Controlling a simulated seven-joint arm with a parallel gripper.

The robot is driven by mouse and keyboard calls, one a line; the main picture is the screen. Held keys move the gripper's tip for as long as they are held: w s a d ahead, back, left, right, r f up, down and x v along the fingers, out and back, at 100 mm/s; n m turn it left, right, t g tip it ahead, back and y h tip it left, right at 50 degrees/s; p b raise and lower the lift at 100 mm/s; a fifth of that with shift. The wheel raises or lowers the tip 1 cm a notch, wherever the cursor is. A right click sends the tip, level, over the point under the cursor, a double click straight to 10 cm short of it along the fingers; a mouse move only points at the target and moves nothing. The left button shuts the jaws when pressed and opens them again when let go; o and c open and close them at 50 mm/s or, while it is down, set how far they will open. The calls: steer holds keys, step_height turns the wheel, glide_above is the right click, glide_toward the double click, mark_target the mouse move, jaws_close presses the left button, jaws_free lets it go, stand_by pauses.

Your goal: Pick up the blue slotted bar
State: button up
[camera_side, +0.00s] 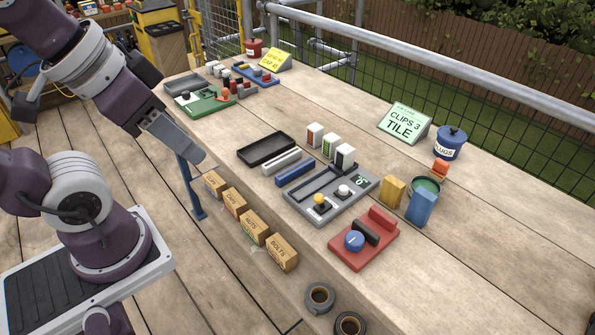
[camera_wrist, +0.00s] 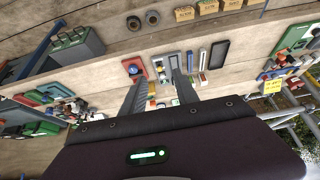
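The blue slotted bar (camera_side: 295,173) lies flat on the wooden bench, between a pale bar (camera_side: 281,162) and the grey tray (camera_side: 318,207). It also shows small in the wrist view (camera_wrist: 190,61), just right of my fingers. My gripper (camera_side: 198,152) is above the bench's near edge, to the left of the bar and apart from it. In the wrist view my two fingers (camera_wrist: 160,74) stand apart with nothing seen held between them.
A black tray (camera_side: 265,149) lies behind the pale bar. Small upright boxes (camera_side: 328,144) stand behind the blue bar. Several labelled cartons (camera_side: 254,227) line the near edge. A red block with a blue knob (camera_side: 364,241) is at the right. Bench left of the black tray is clear.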

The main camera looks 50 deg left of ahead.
steer(key=shift+o, duration=0.4)
steer(key=shift+o, duration=0.8)
steer(key=shift+w, duration=0.1)
steer(key=g, duration=0.6)
glide_above(296, 167)
steer(key=f, duration=1.5)
steer(key=w+f, duration=0.1)
steer(key=f, duration=0.6)
steer(key=shift+f, duration=0.35)
steer(key=f, duration=0.4)
steer(key=s+f, duration=0.1)
steer(key=f, duration=0.2)
jaws_close()
